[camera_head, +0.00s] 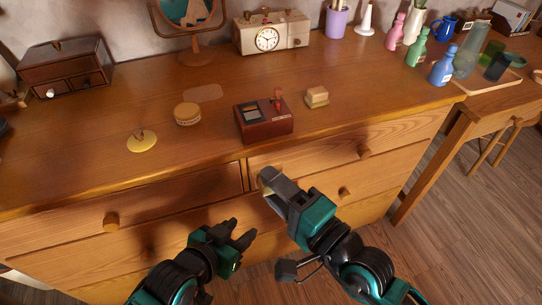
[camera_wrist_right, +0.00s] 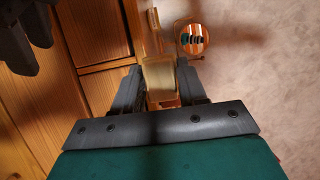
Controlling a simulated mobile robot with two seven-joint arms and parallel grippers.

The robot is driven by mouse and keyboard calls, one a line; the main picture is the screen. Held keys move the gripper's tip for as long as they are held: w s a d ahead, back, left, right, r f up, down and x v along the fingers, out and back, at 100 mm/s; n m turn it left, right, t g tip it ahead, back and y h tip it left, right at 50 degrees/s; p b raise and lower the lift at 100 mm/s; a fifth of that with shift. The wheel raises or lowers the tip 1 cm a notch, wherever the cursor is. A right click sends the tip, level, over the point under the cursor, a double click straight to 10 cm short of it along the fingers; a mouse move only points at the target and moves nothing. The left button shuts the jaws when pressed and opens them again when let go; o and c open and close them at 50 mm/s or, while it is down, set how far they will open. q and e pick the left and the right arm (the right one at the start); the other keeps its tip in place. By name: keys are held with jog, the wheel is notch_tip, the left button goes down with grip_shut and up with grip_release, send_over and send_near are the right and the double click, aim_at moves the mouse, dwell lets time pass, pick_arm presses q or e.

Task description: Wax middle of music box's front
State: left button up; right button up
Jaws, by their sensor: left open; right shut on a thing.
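The music box (camera_head: 263,121) is a small dark red-brown box on the dresser top, with a dark panel and a red-knobbed crank on top. Its front faces me, near the dresser's front edge. My right gripper (camera_head: 268,181) is shut on a pale tan pad (camera_head: 264,178), in front of the drawers and below the music box, apart from it. The wrist view shows the pad (camera_wrist_right: 158,76) between the right fingers (camera_wrist_right: 161,84). My left gripper (camera_head: 241,235) is open and empty, lower and to the left. A round tan tin (camera_head: 187,115) stands left of the music box.
A tan block (camera_head: 317,97) sits right of the music box. A yellow dish (camera_head: 142,142) lies at the left. A clock (camera_head: 267,39), mirror (camera_head: 192,27) and small drawer chest (camera_head: 64,69) stand behind. Bottles (camera_head: 416,49) stand at the right. Drawer knobs (camera_head: 364,152) stick out in front.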

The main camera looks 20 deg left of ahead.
jog(key=w+a+b, duration=0.2)
jog(key=w+a, duration=0.2)
jog(key=w, duration=0.2)
jog(key=shift+w+a, duration=0.25)
dwell(0.3)
jog(key=shift+w+a+b, duration=0.35)
jog(key=shift+w+b, duration=0.05)
jog(key=shift+w, duration=0.2)
dwell(0.7)
